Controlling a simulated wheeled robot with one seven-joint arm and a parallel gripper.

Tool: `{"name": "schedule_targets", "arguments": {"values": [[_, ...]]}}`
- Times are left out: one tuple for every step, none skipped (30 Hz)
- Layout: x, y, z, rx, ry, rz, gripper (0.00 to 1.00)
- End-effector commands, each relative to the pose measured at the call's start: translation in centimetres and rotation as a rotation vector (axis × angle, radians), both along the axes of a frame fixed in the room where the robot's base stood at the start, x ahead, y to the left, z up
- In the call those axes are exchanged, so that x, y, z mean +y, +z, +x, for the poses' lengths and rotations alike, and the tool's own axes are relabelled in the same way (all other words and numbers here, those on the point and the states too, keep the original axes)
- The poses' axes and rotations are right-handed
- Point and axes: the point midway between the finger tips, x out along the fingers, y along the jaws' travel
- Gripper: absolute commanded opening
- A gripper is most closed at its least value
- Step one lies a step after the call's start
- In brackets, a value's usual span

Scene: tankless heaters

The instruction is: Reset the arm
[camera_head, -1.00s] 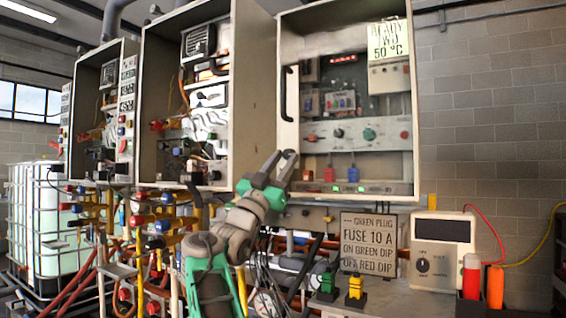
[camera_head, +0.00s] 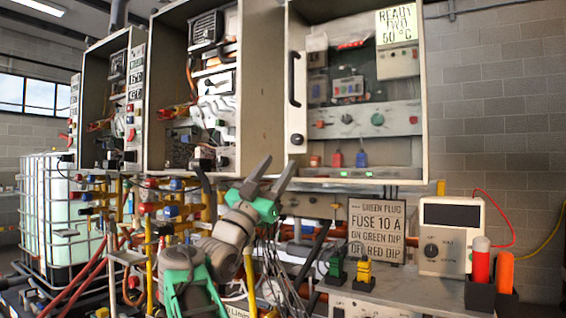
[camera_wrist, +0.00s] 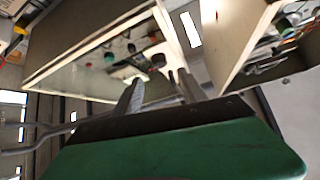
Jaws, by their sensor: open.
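My gripper (camera_head: 272,178) is open and empty, with its two grey fingers spread apart. In the head view it stands in front of the lower left corner of the right heater cabinet (camera_head: 428,100). My green and grey arm rises from the bottom of that view. In the wrist view the fingers of my gripper (camera_wrist: 158,92) point at an open cabinet (camera_wrist: 90,44) that appears tilted. Nothing shows between the fingers. Whether a finger touches the cabinet cannot be told.
A middle cabinet (camera_head: 262,80) stands to the left, with yellow pipes and valves below. A sign (camera_head: 376,232), a meter (camera_head: 450,236), a green plug (camera_head: 335,268) and a yellow plug (camera_head: 363,275) are on the bench at right. A white tank (camera_head: 60,210) stands far left.

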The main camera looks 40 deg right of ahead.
Motion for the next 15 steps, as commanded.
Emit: {"name": "schedule_targets", "arguments": {"values": [[0.1, 0.0, 0.0, 0.0, 0.0, 0.0, 0.49], [0.1, 0.0, 0.0, 0.001, -0.001, 0.0, 0.49], [0.0, 0.0, 0.0, 0.001, -0.001, 0.0, 0.49], [0.0, 0.0, 0.0, 0.001, -0.001, 0.0, 0.49], [0.0, 0.0, 0.0, 0.001, -0.001, 0.0, 0.49], [0.0, 0.0, 0.0, 0.001, -0.001, 0.0, 0.49], [0.0, 0.0, 0.0, 0.001, -0.001, 0.0, 0.49], [0.0, 0.0, 0.0, 0.001, -0.001, 0.0, 0.49], [0.0, 0.0, 0.0, 0.001, -0.001, 0.0, 0.49], [0.0, 0.1, 0.1, 0.002, 0.002, 0.002, 0.49], [0.0, 0.2, 0.2, 0.008, 0.009, 0.009, 0.49], [-0.1, 0.6, 0.6, 0.024, 0.028, 0.028, 0.49], [-0.1, 0.9, 1.2, 0.046, 0.053, 0.053, 0.49], [-0.2, 1.1, 2.0, 0.075, 0.086, 0.086, 0.49], [0.0, 1.2, 3.3, 0.13, 0.144, 0.146, 0.49]]}}
